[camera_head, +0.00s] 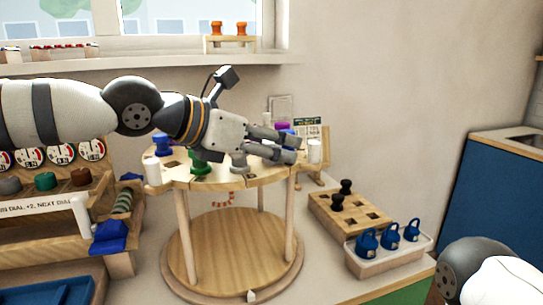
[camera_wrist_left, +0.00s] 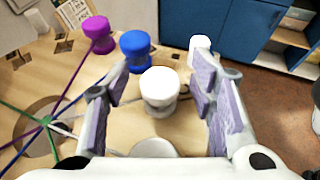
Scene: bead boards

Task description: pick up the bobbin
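Several bobbins stand on the round-topped wooden stand (camera_head: 222,180). My left gripper (camera_head: 294,148) is over the right part of its top, fingers pointing right. In the left wrist view, its two fingers (camera_wrist_left: 160,103) are apart, with a white bobbin (camera_wrist_left: 160,88) showing between them; I cannot tell whether they touch it. A blue bobbin (camera_wrist_left: 135,48) and a purple bobbin (camera_wrist_left: 98,33) stand beyond, and a white piece (camera_wrist_left: 200,48) is by the right finger. A green bobbin (camera_head: 200,160) stands on the near side in the head view. My right gripper is out of view.
Coloured threads meet at a hub (camera_wrist_left: 46,121) on the top. Right of the stand are a wooden block with black pegs (camera_head: 345,215) and a tray of blue padlock-like pieces (camera_head: 390,257). A dial board (camera_head: 50,205) stands left.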

